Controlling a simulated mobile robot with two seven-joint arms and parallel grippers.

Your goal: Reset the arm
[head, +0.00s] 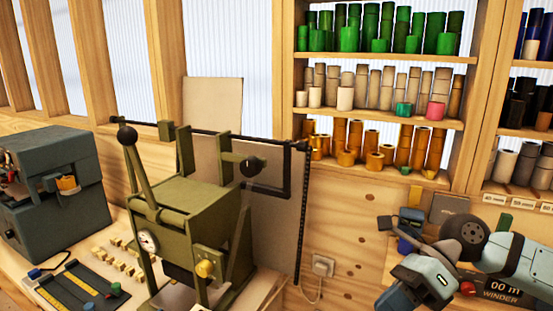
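One of my arms (430,275) comes in from the lower right, with a pale link, a dark round joint and a blue-grey part that runs down to the bottom edge. An olive-green machine (195,205) stands on the bench at the centre left, with a black-knobbed lever tilted up to the left, a dial and a yellow knob.
A blue-grey machine (50,180) stands at the left. Small pale blocks (118,258) and a dark tray (85,290) lie between the machines. Shelves (385,115) of green, beige and orange rolls fill the back right. A winder sign (498,290) and dark device (408,218) are near my arm.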

